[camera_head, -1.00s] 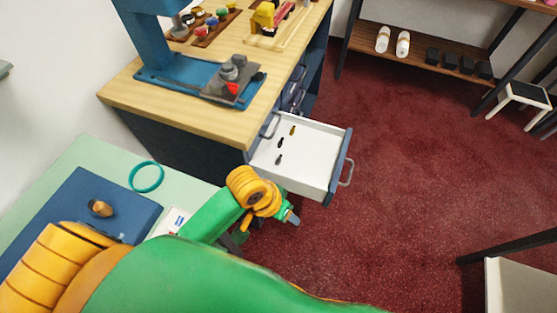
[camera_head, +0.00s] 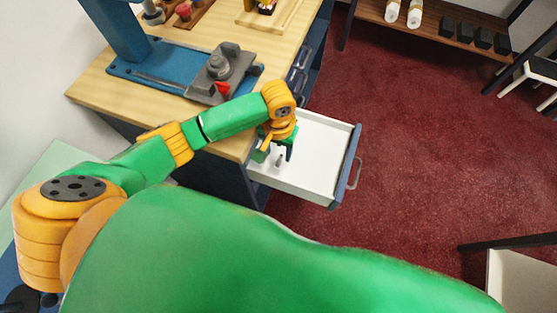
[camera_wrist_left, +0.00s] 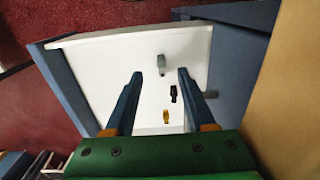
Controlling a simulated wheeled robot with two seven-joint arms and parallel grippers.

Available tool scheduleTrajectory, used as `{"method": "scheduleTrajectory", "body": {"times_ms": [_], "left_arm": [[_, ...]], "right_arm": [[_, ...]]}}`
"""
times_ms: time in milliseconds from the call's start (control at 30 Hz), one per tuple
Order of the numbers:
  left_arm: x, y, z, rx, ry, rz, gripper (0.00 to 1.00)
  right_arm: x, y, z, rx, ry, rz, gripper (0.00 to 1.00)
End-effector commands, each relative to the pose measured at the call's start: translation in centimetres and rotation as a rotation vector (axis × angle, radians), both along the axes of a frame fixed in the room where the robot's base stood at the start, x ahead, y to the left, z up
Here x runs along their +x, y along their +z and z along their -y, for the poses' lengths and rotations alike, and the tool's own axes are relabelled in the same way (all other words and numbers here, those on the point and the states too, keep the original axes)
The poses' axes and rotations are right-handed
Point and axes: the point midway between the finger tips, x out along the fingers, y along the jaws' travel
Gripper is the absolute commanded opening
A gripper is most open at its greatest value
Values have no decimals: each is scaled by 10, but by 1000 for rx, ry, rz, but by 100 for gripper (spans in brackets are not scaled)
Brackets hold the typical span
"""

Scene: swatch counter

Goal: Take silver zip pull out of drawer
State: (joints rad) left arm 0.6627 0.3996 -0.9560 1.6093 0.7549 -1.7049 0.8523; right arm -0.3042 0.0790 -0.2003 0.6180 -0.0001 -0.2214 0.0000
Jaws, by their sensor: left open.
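The open white drawer (camera_head: 325,150) stands out from the wooden counter. The silver zip pull (camera_wrist_left: 162,64) lies on the drawer floor, small and grey; it also shows in the head view (camera_head: 279,160) just below my left gripper (camera_head: 275,151). In the wrist view a black pull (camera_wrist_left: 173,93) and a gold pull (camera_wrist_left: 166,117) lie in a row with it; in the head view my arm hides them. My left gripper (camera_wrist_left: 160,74) is open and empty over the drawer. The silver pull appears just past and between its fingertips, not gripped. My right gripper is out of view.
The drawer's front panel (camera_head: 346,165) and handle stand at the right. The wooden counter (camera_head: 110,82) beside the drawer carries a blue press (camera_head: 165,72) with a red part. Red carpet (camera_head: 420,150) to the right is open floor.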

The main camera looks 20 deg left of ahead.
Motion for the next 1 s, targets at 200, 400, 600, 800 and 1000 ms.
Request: {"method": "scheduleTrajectory", "body": {"times_ms": [200, 400, 600, 800, 1000], "left_arm": [[0, -46, -1, 1, 0, -1, 55], [0, -66, 0, 0, -2, 0, 55], [0, -65, 0, -1, -2, 1, 47], [0, -65, 0, 0, -2, 1, 0], [0, -65, 0, -1, -2, 1, 0]], "right_arm": [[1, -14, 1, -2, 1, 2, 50], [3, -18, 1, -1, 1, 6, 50], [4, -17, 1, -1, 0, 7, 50], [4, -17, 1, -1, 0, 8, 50], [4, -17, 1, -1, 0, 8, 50]]}}
